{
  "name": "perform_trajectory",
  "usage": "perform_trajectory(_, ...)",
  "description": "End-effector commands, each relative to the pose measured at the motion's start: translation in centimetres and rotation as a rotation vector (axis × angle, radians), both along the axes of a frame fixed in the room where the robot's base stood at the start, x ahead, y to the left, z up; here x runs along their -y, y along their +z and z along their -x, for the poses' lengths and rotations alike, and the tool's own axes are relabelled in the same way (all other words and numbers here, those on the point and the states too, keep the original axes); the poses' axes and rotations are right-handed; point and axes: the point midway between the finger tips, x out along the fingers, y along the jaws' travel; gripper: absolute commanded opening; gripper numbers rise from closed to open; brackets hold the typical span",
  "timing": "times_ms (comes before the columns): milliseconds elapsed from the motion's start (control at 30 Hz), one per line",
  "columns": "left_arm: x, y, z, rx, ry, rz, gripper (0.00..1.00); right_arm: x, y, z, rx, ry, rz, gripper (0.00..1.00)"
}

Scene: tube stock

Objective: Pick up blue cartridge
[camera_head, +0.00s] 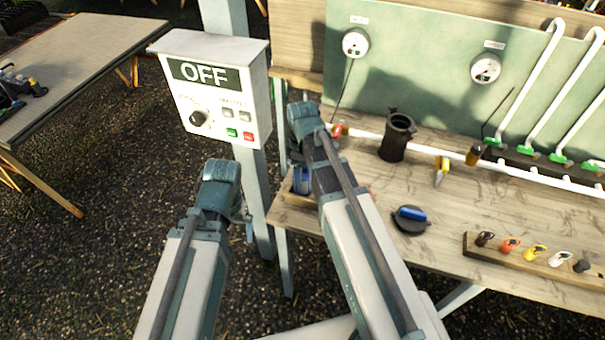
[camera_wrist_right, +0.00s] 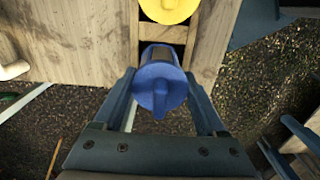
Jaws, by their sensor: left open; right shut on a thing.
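The blue cartridge (camera_wrist_right: 160,88) is between the two fingers of my right gripper (camera_wrist_right: 162,78) in the right wrist view. The gripper is shut on it at a slotted wooden rack (camera_wrist_right: 160,32). In the head view a blue part (camera_head: 300,180), seemingly this cartridge, shows beside my right arm at the bench's left edge; the arm hides much of that spot. My left gripper (camera_head: 242,218) is open and empty over the ground, left of the bench; its fingers are barely visible.
A yellow cartridge (camera_wrist_right: 168,10) sits beside the blue one in the rack. The control box (camera_head: 215,90) reading OFF stands behind my grippers. The bench (camera_head: 340,200) holds a black cylinder (camera_head: 397,137), a black disc with a blue bar (camera_head: 411,218) and a strip of coloured pieces (camera_head: 520,263).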

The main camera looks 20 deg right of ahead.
Motion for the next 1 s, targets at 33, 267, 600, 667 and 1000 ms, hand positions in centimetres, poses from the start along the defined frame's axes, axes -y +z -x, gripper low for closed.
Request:
perform_trajectory(33,0.0,1.5,0.0,0.0,0.0,0.0,1.0,0.0,1.5,0.0,0.0,0.0,0.0,0.17)
perform_trajectory(267,0.0,5.2,0.0,0.0,-0.002,0.0,1.0,0.0,5.2,0.0,0.0,0.0,0.0,0.17)
perform_trajectory(600,0.0,7.3,0.0,0.0,-0.003,0.0,1.0,0.0,7.3,0.0,0.0,0.0,0.0,0.17)
perform_trajectory(667,0.0,7.3,0.0,0.0,-0.003,0.0,1.0,0.0,7.3,0.0,0.0,0.0,0.0,0.17)
perform_trajectory(1000,0.0,7.5,0.0,0.0,-0.003,0.0,1.0,0.0,7.5,0.0,0.0,0.0,0.0,0.17)
